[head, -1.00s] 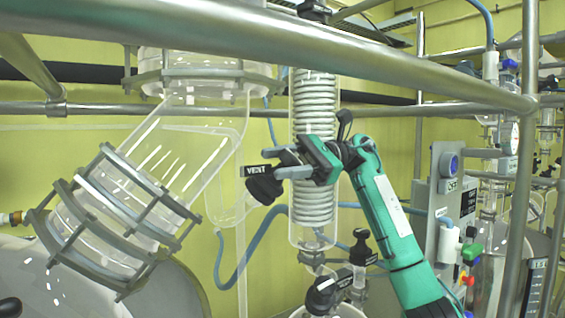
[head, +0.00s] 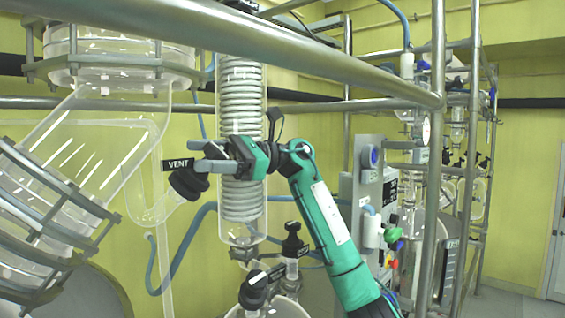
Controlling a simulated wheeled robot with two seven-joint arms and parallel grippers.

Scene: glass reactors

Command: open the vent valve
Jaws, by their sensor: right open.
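The vent valve has a black knob (head: 188,183) on a slanted glass side arm, left of the coiled condenser. A black label reading VENT (head: 178,165) sits just above the knob. My right gripper (head: 196,155), on a green arm from the lower right, is open with its grey fingers pointing left. The fingers are just above and right of the knob, close to the label. Nothing shows between them. I cannot tell whether a finger touches the knob. My left gripper is not in view.
The glass coil condenser (head: 240,195) stands behind my right gripper. A steel rail (head: 270,50) crosses above it. A large clamped glass elbow (head: 50,190) fills the left. Another black-knobbed valve (head: 253,290) is below. A grey control panel (head: 370,190) stands to the right.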

